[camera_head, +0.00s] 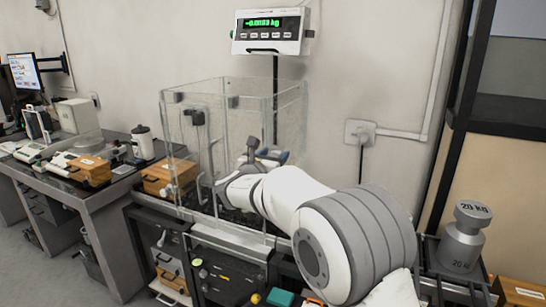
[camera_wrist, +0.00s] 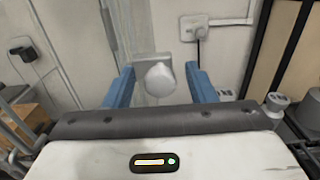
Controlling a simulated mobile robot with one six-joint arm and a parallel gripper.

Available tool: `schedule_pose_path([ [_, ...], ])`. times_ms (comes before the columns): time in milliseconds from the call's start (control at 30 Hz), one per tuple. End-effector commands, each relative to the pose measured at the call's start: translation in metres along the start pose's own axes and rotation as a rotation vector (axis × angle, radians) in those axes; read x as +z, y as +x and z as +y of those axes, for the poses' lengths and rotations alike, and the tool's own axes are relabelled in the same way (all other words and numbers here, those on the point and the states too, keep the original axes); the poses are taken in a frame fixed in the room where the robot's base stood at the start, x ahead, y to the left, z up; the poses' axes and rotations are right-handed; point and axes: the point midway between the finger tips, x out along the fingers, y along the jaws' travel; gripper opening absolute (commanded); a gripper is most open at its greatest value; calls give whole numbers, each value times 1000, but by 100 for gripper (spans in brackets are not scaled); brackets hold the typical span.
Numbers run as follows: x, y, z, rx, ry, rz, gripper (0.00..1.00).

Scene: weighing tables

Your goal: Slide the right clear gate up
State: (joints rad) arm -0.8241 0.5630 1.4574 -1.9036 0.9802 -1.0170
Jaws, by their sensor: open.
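A clear-walled box (camera_head: 222,97) stands on the weighing bench in the head view. In the wrist view a clear panel (camera_wrist: 150,35), seemingly the right gate, stands upright ahead of my gripper. A pale grey rounded knob (camera_wrist: 160,79) on a small grey plate sits in front of that panel. My gripper (camera_wrist: 160,68) is open, with one blue finger on each side of the knob and a visible gap to both. In the head view my gripper (camera_head: 272,155) is at the box's right part, and my arm hides the lower right of the box.
A scale display (camera_head: 270,31) hangs above the box. A wall socket (camera_head: 359,132) with a cable is to the right. A 20 kg weight (camera_head: 461,238) stands on a rack at the right. A wooden box (camera_head: 168,178) and a side bench (camera_head: 87,205) are at the left.

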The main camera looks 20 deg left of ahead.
Motion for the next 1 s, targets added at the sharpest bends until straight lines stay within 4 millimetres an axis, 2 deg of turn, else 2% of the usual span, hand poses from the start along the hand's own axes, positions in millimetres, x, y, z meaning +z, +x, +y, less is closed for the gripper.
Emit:
schedule_pose_path([
  [133, -1, -2, 0, 1, -1, 1, 51],
  [233, -1, -10, 1, 2, 0, 1, 51],
  [500, -1, -56, 0, 2, 1, 0, 51],
  [633, 0, -71, 0, 1, 1, 0, 51],
  [1000, -1, -78, -1, -1, 0, 1, 51],
])
